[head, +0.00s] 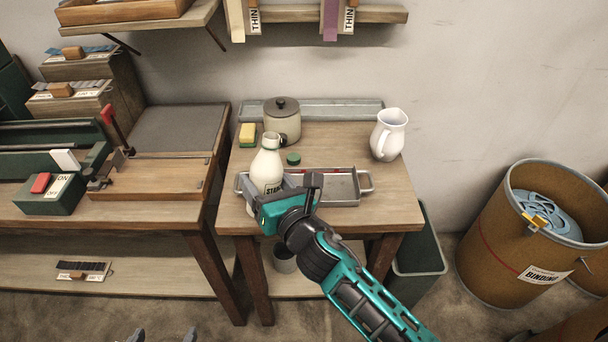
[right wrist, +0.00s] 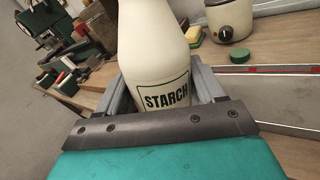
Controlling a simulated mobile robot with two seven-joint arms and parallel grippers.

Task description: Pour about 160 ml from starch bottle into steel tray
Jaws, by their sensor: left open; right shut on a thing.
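The starch bottle (head: 266,164) is cream-white with a black-framed STARCH label, which shows in the right wrist view (right wrist: 160,45). It looks upright, at the left end of the steel tray (head: 345,185). I cannot tell whether its base touches anything. My right gripper (head: 268,192) is shut around its lower body, which hides the base. The tray is shallow with end handles and a red line along its far inner wall; my gripper hides part of it. A green cap (head: 293,159) lies off the bottle, behind the tray. My left gripper (head: 163,338) is open and empty at the bottom edge.
A lidded pot (head: 282,119) and a yellow-green sponge (head: 247,133) stand behind the bottle. A white jug (head: 388,135) is at the back right. A long metal trough (head: 335,109) lies along the wall. The wooden table (head: 400,205) is bare at its front right.

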